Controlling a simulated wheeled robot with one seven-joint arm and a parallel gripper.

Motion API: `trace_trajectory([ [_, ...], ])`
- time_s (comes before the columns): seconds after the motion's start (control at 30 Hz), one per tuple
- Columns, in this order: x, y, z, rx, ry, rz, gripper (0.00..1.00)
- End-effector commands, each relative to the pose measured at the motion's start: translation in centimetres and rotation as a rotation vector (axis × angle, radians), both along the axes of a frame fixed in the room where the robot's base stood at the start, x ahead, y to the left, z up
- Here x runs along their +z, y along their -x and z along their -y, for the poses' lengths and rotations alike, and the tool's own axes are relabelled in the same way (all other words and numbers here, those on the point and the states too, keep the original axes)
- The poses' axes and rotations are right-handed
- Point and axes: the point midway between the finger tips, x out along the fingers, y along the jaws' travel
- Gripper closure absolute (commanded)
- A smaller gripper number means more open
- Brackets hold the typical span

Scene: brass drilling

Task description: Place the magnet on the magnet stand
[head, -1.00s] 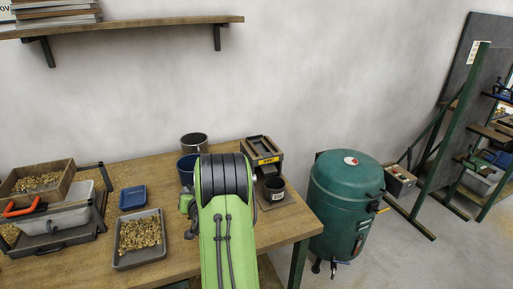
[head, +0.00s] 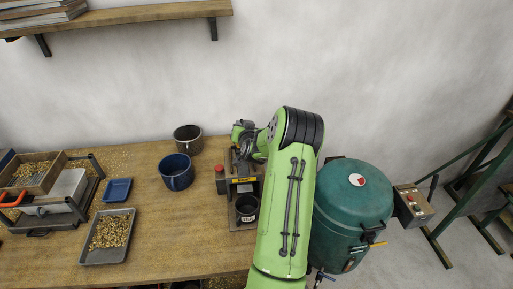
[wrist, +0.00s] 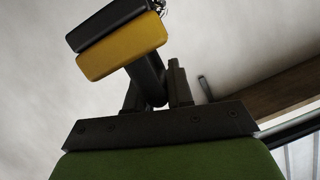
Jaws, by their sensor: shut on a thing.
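In the wrist view my gripper (wrist: 157,85) is shut on a dark stem. The stem carries a black and yellow block (wrist: 122,48), which I take to be the magnet. The block is tilted, and dark curly bits show at its upper right edge. In the head view my arm reaches over the machine with a yellow label (head: 244,181), and my gripper and the magnet cannot be made out. I cannot tell the magnet stand for sure.
A blue pot (head: 176,173) and a dark metal pot (head: 188,139) stand left of the machine. A dark cup (head: 246,208) stands at its front. A tray of brass chips (head: 108,238) and a small blue tray (head: 117,190) are further left. A green tank (head: 350,205) stands beside the table.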

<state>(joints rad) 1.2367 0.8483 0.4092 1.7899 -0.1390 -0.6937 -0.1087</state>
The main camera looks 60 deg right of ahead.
Motion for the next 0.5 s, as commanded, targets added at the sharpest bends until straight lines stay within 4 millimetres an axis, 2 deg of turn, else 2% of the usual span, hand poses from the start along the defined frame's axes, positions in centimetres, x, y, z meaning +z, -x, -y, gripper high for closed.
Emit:
trace_trajectory([
  [0.13, -3.7, 0.0, -0.1, 0.0, -0.009, -0.001, 1.0],
  [0.4, -8.5, 0.0, -0.1, -0.002, -0.006, 0.002, 1.0],
  [0.5, -9.6, 0.0, -0.1, -0.001, -0.004, 0.002, 1.0],
])
